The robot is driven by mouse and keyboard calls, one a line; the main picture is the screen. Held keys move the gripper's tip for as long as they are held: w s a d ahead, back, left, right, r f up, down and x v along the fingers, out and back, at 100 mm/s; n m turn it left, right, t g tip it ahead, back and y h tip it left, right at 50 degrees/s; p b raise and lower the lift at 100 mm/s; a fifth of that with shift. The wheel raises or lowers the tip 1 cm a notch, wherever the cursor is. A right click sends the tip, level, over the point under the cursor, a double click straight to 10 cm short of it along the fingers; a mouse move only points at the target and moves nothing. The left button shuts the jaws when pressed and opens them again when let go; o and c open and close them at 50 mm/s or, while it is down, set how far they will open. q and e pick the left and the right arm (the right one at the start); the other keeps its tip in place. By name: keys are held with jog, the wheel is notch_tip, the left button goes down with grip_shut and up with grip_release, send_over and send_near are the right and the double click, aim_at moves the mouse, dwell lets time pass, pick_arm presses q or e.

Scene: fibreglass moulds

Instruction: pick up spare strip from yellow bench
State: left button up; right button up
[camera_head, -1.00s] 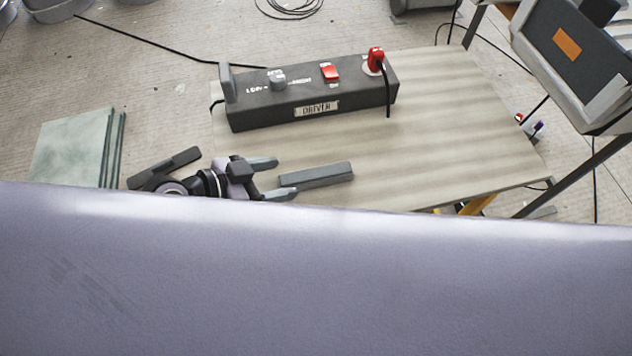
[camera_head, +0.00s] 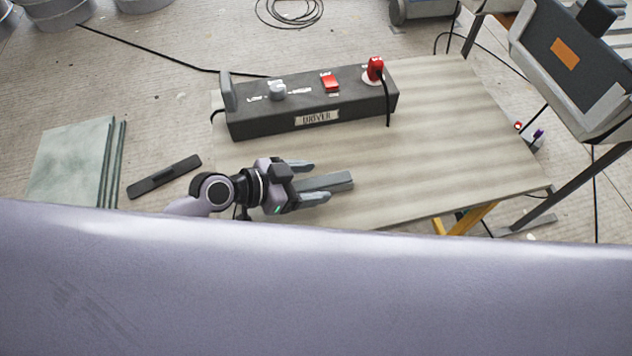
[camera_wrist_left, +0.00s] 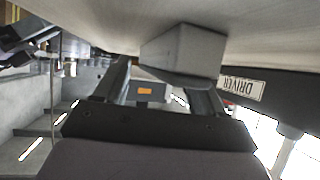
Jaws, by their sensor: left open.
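The spare strip (camera_head: 326,182) is a grey bar lying on the bench top (camera_head: 450,130), whose visible leg (camera_head: 470,217) is yellow. My left gripper (camera_head: 312,181) is open, with one finger on each side of the strip's near end in the head view; I cannot tell whether they touch it. In the left wrist view the strip's end (camera_wrist_left: 182,52) shows large and close, between and beyond the fingers of my left gripper (camera_wrist_left: 160,80). My right gripper is not in view.
A dark box labelled DRIVER (camera_head: 312,105) with a red plug stands on the bench behind the strip. A grey-framed panel with an orange patch (camera_head: 565,54) stands at the right. Greenish sheets (camera_head: 75,163) and a dark bar (camera_head: 164,176) lie left of the bench.

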pick_arm(q)
jog(key=shift+c, duration=0.3)
jog(key=c, duration=1.2)
